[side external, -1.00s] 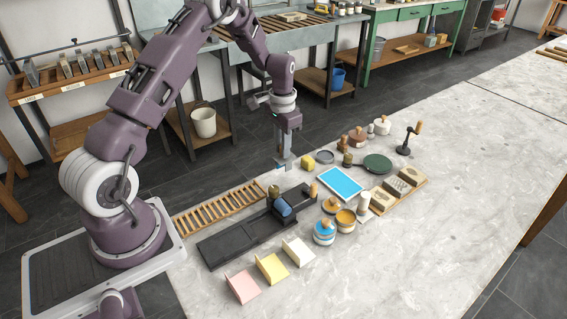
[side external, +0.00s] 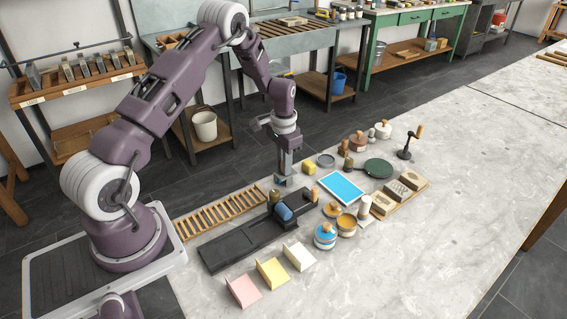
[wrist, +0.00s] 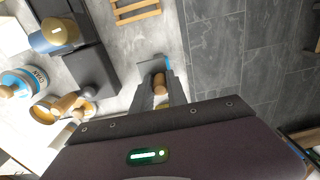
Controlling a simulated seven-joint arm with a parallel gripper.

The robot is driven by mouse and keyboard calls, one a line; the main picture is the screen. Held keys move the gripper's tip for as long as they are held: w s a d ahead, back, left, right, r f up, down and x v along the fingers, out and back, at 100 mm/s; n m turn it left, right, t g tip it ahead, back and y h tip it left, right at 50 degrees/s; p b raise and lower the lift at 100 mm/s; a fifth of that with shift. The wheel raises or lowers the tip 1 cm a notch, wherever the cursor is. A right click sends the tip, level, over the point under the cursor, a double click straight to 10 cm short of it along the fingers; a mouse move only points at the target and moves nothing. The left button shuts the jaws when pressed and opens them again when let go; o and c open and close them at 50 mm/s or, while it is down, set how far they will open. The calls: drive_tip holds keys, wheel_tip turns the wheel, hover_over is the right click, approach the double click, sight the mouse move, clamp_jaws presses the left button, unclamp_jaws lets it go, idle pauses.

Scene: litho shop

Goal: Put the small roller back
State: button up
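My gripper (side external: 282,178) points down above the back edge of the table, between the slatted rack and the yellow block. In the wrist view my gripper (wrist: 158,92) is closed around a brown wooden handle that seems to be the small roller's (wrist: 160,84). A grey head with a blue edge shows beyond the fingers. In the side view the held tool's blue-grey end (side external: 280,182) is small and partly hidden. I cannot tell whether it touches anything below. A larger blue roller (side external: 284,212) lies on the black bed (side external: 235,242), beside an olive knob.
The slatted wooden rack (side external: 222,208) lies left of my gripper. A yellow block (side external: 309,167), a grey ring (side external: 326,160) and a blue-topped plate (side external: 341,187) lie to its right. Ink tins (side external: 325,238) and colored cards (side external: 272,272) stand nearer the front.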

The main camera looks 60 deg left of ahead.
drive_tip(key=shift+o, duration=1.3)
drive_tip(key=shift+s+d+f, duration=0.1)
drive_tip(key=shift+s+f, duration=0.1)
drive_tip(key=shift+f, duration=0.05)
wheel_tip(320, 180, up, 14)
drive_tip(key=s+d+r+t, duration=0.2)
drive_tip(key=s+d+r, duration=0.4)
drive_tip(key=d+r, duration=0.5)
drive_tip(key=s+d+r+t, duration=0.1)
drive_tip(key=s+d+r, duration=0.2)
drive_tip(key=s, duration=0.8)
drive_tip(key=s+d+r+t, duration=0.2)
drive_tip(key=s+d, duration=0.3)
drive_tip(key=s, duration=0.6)
drive_tip(key=shift+s+d+r+t, duration=0.25)
drive_tip(key=shift+d+r+t, duration=0.05)
drive_tip(key=shift+r, duration=0.4)
